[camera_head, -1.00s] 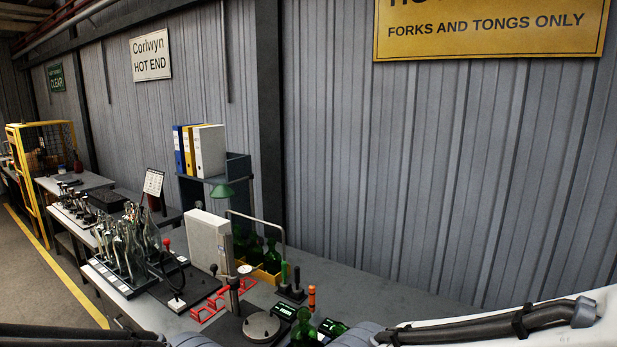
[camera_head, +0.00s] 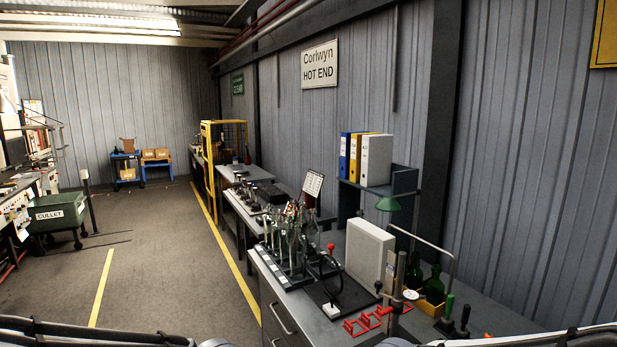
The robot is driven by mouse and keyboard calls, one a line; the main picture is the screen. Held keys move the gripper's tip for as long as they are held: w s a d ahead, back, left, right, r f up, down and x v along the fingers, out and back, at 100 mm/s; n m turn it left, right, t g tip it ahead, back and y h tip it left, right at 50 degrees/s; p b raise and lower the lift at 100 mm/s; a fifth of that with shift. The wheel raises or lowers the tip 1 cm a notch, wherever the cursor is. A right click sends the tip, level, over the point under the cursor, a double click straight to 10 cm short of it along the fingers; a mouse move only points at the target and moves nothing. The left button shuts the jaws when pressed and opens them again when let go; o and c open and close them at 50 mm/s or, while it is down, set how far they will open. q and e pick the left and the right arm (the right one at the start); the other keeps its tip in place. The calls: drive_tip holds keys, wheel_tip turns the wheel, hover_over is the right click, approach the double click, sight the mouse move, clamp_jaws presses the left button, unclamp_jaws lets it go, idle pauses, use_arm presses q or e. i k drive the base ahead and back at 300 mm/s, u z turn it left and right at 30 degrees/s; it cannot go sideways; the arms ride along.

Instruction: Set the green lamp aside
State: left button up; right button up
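The green lamp (camera_head: 388,204) shows as a small green cone-shaped shade beside the grey shelf that holds the binders, at the back of the workbench (camera_head: 480,301). Its lower part is hidden behind the pale grey box (camera_head: 368,250). Parts of my arms show along the bottom edge, at the left and at the right. Neither of my grippers is in view.
Red stands (camera_head: 368,321) are at the bench front and green bottles (camera_head: 433,286) to the right. Open floor (camera_head: 160,245) lies left, with a green cullet cart (camera_head: 58,214).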

sight(388, 203)
drive_tip(key=u, duration=0.8)
drive_tip(key=i, duration=0.9)
drive_tip(key=u, duration=0.6)
drive_tip(key=i, duration=1.35)
drive_tip(key=z, duration=0.8)
drive_tip(key=i, duration=0.85)
drive_tip(key=z, duration=0.9)
